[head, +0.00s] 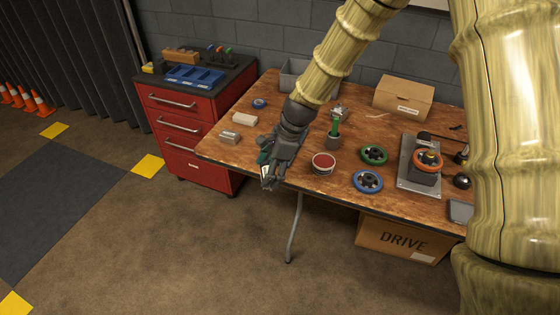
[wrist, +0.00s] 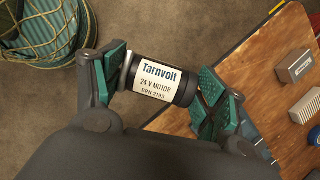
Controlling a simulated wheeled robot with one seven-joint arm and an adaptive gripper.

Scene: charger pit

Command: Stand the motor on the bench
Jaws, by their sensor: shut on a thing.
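In the head view my gripper (head: 268,174) is at the front left edge of the wooden bench (head: 345,178). The motor is small there and mostly hidden by the fingers. In the wrist view the bench (wrist: 250,90) is below and to the right.
A grey block (head: 230,137), a beige block (head: 245,118), a red-topped round tin (head: 323,164), a green wheel (head: 374,155) and a blue wheel (head: 368,181) stand on the bench. A metal plate (head: 408,182) bears an orange wheel (head: 428,159). A red drawer cabinet (head: 190,125) stands left.

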